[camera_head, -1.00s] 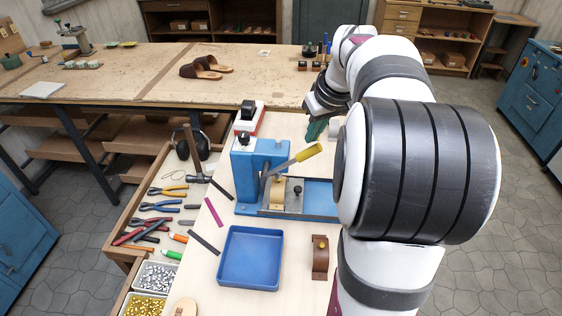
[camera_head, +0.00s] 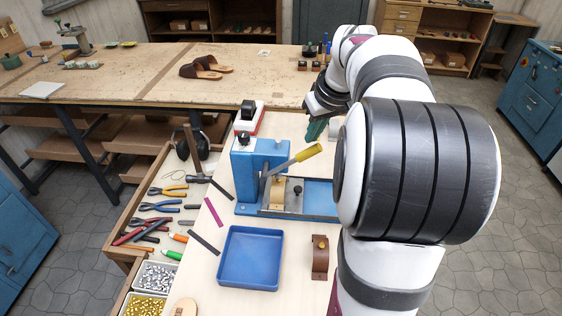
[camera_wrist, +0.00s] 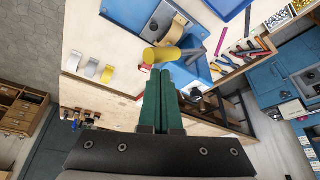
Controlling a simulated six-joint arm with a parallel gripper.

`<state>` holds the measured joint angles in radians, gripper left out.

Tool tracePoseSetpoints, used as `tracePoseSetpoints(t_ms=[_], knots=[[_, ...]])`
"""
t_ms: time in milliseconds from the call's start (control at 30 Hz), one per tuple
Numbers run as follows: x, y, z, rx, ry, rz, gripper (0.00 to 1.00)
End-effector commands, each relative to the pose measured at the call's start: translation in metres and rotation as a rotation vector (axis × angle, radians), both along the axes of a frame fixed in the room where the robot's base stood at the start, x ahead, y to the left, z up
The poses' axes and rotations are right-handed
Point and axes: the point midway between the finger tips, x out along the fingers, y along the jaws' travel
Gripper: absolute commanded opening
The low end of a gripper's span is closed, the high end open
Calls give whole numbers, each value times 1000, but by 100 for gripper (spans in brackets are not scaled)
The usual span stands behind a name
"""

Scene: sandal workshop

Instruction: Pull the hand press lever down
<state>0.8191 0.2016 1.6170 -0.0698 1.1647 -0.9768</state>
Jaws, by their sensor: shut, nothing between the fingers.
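The blue hand press (camera_head: 243,172) stands on the pale bench. Its lever slants up to the right and ends in a yellow handle (camera_head: 307,152). My gripper (camera_head: 314,133) is above and beyond the handle in the head view, partly hidden by my arm. In the wrist view the green fingers of my gripper (camera_wrist: 164,74) are together and empty. The yellow handle (camera_wrist: 158,56) lies just ahead of their tips there; I cannot tell whether they touch. The lever's lower part is partly hidden by the press.
A blue tray (camera_head: 224,262) and a brown strap piece (camera_head: 320,262) lie in front of the press. A tool drawer with pliers and a hammer (camera_head: 191,150) is at left. Sandals (camera_head: 205,68) rest on the back table. Three small curved pieces (camera_wrist: 91,68) stand on the bench.

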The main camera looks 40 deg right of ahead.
Motion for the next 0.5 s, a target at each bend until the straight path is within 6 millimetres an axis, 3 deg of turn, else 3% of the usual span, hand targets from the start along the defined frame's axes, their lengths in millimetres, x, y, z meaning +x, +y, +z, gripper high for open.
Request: tracePoseSetpoints(t_ms=[500], knots=[[0, 0, -16, 3, 1, 0, 0]])
